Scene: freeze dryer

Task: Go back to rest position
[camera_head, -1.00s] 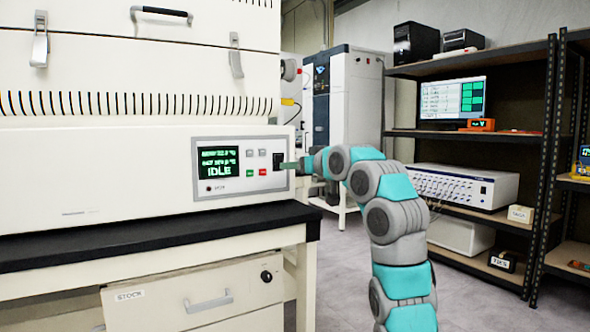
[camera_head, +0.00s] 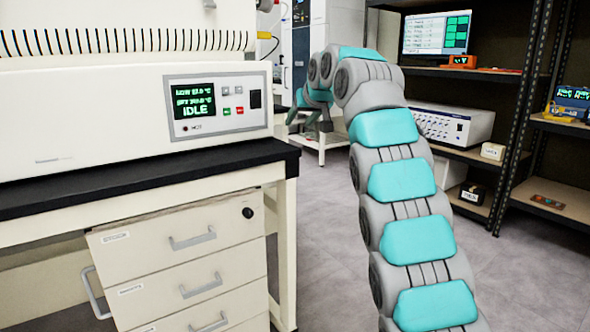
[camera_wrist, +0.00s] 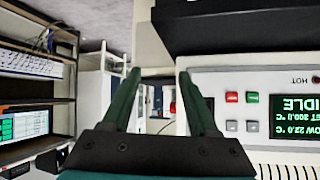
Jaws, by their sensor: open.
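My gripper (camera_wrist: 160,76) is open in the wrist view, two dark green fingers spread with nothing between them. In the head view, my arm is raised right of the freeze dryer bench and folds over at the top. The gripper there (camera_head: 297,112) is small and partly hidden by my arm, apart from the panel. The control panel (camera_head: 217,107) has a screen (camera_head: 194,108) reading IDLE, a green and a red button, and a black switch (camera_head: 255,99). The wrist view is upside down and shows the panel (camera_wrist: 268,75) to the right of the fingers.
The white machine (camera_head: 100,118) stands on a black-topped bench (camera_head: 130,172) with drawers (camera_head: 190,238) below. Metal shelves (camera_head: 520,120) at right hold a monitor (camera_head: 436,34) and a white instrument box (camera_head: 450,123).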

